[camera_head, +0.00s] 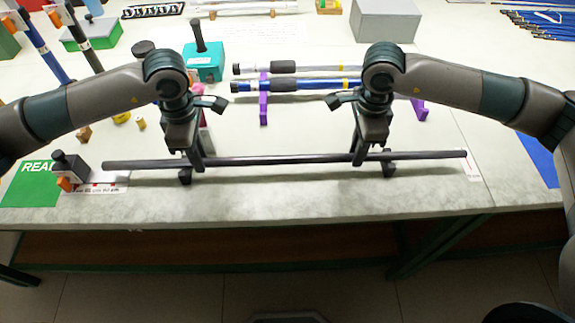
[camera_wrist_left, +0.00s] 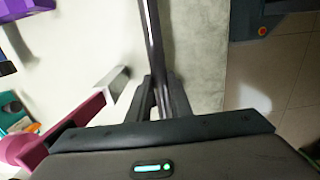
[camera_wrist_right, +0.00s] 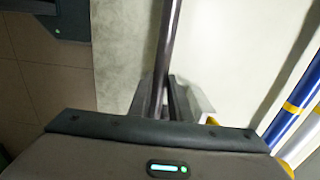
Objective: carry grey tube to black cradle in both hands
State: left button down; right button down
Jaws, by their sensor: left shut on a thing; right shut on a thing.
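The long dark grey tube (camera_head: 280,159) lies level from left to right along the front of the table. My left gripper (camera_head: 197,164) is shut on it left of its middle. My right gripper (camera_head: 357,160) is shut on it right of its middle. The tube runs out between the fingers in the left wrist view (camera_wrist_left: 153,40) and the right wrist view (camera_wrist_right: 170,40). The black cradle shows as two small posts under the tube, a left one (camera_head: 185,177) and a right one (camera_head: 389,168). I cannot tell whether the tube touches them.
A grey stop block with an orange part (camera_head: 70,168) stands near the tube's left end, beside a green mat (camera_head: 30,186). Behind, blue and grey tubes with black sleeves lie at a purple cradle (camera_head: 263,108). A teal block (camera_head: 203,62) stands further back. The table's front edge is close.

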pick_arm(q)
jog(key=shift+f, duration=0.4)
pick_arm(e)
jog(key=shift+f, duration=0.4)
pick_arm(q)
jog(key=c, duration=2)
grip_release()
jog(key=shift+b, duration=0.3)
pick_arm(e)
jog(key=c, duration=2)
grip_release()
jog(key=shift+c, duration=0.2)
pick_arm(q)
jog(key=o, duration=0.4)
pick_arm(e)
jog(key=o, duration=0.4)
pick_arm(q)
jog(key=shift+r, duration=0.1)
notch_tip(320, 180, up, 12)
jog(key=shift+f, duration=0.1)
pick_arm(e)
notch_tip(320, 180, up, 12)
